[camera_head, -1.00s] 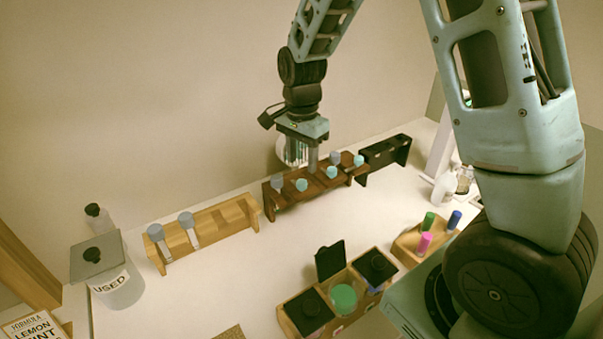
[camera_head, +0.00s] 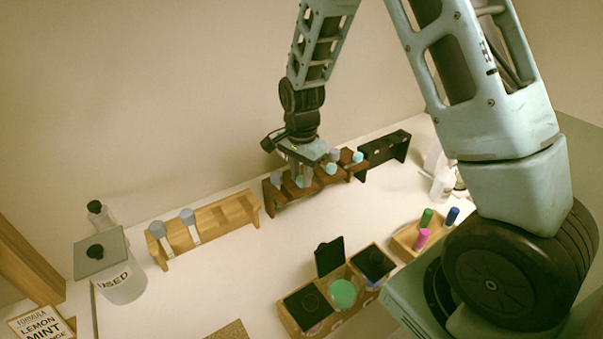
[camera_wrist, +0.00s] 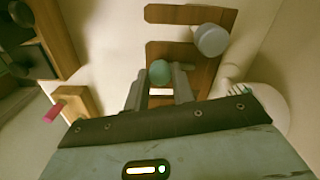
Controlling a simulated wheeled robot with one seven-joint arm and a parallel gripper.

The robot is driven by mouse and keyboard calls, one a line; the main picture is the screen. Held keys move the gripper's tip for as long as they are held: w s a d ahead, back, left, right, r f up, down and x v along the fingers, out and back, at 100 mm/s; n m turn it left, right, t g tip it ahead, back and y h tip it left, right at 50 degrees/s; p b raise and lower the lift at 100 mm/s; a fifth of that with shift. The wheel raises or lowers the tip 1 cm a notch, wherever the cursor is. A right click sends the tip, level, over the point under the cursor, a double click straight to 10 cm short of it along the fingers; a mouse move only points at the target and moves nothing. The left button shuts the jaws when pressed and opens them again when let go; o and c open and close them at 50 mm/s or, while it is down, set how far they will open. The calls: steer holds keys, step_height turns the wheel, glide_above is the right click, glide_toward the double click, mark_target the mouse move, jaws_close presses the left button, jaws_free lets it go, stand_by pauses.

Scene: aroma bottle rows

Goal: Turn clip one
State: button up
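My gripper (camera_head: 301,166) points down over the dark brown rack (camera_head: 328,187). In the wrist view its two fingers (camera_wrist: 160,84) stand apart, one on each side of a teal-capped bottle (camera_wrist: 160,72). That teal cap also shows just under the gripper in the head view (camera_head: 300,182). I cannot tell whether the fingers touch it. A grey-capped bottle (camera_wrist: 211,40) stands beside it in the rack. More teal caps (camera_head: 331,168) and grey caps (camera_head: 276,178) stand in the same rack, partly hidden by my gripper. I cannot make out which thing is clip one.
A light wood rack (camera_head: 217,219) with two grey-capped bottles stands left. A black rack (camera_head: 385,148) stands at the right end. A jar marked USED (camera_head: 120,287), a box with black lids (camera_head: 306,308) and a marker holder (camera_head: 405,243) surround clear white table.

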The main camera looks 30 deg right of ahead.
steer(key=shift+n, duration=0.3)
steer(key=n, duration=0.3)
steer(key=shift+n+b, duration=0.35)
steer(key=shift+n, duration=0.05)
steer(key=n, duration=0.4)
steer(key=shift+n, duration=0.3)
steer(key=n, duration=0.8)
steer(key=shift+r+n, duration=0.1)
steer(key=shift+n, duration=0.2)
steer(key=shift+w+n, duration=0.1)
steer(key=shift+n, duration=0.2)
steer(key=o, duration=1)
step_height(320, 180, up, 17)
steer(key=b, duration=0.3)
steer(key=shift+r, duration=0.2)
